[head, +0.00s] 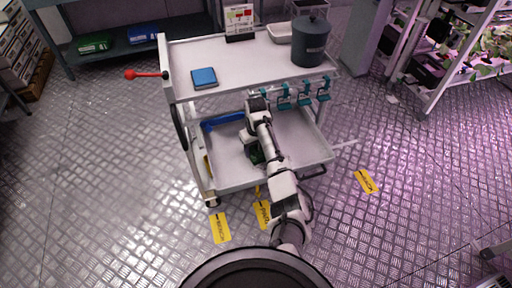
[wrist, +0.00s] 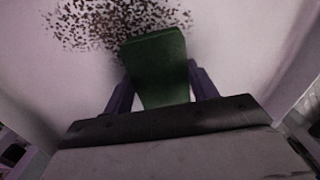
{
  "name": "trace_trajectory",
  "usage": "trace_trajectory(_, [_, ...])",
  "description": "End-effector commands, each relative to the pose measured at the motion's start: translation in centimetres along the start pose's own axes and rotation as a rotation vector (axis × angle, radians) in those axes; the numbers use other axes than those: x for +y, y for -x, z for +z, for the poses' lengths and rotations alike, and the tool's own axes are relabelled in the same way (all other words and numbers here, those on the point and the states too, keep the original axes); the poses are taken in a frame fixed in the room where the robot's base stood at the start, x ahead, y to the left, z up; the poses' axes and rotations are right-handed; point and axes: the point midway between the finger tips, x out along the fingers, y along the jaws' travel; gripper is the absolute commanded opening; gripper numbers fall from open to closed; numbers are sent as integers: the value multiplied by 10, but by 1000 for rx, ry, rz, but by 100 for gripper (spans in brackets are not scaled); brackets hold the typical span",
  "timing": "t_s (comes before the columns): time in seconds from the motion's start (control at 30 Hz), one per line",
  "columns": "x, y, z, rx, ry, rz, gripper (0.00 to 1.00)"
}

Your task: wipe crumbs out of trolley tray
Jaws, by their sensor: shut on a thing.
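The trolley's lower tray (head: 228,165) is pale with raised walls, and it fills most of the wrist view (wrist: 255,45). Dark brown crumbs (wrist: 85,25) lie scattered on the tray floor at the top of the wrist view. My gripper (wrist: 161,82) is shut on a green, flat-faced wiping thing (wrist: 158,62), with a dark finger on each side. Its far end overlaps the crumb patch in the picture; I cannot tell whether it touches the floor. In the head view a bit of the green thing (head: 256,154) shows beside my arm, which hides much of the tray.
The upper shelf (head: 240,68) overhangs the tray's back and holds a blue box (head: 204,77) and a dark lidded pot (head: 311,42). A blue bar (head: 222,121) lies at the tray's back left.

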Motion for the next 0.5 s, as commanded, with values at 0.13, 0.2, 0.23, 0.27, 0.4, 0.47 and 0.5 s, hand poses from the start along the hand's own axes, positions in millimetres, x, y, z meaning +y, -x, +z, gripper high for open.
trace_trajectory(0.13, [-2, 4, 11, -3, -2, -3, 39])
trace_trajectory(0.2, [-3, 4, 16, -3, -2, -4, 39])
trace_trajectory(0.23, [-3, 4, 18, -3, -2, -3, 39])
trace_trajectory(0.27, [-4, 4, 20, -3, -2, -3, 39])
trace_trajectory(0.4, [-5, 4, 30, -3, -2, -3, 39])
trace_trajectory(0.47, [-5, 4, 33, -3, -1, -2, 39])
trace_trajectory(0.5, [-6, 4, 34, -3, -1, -2, 39])
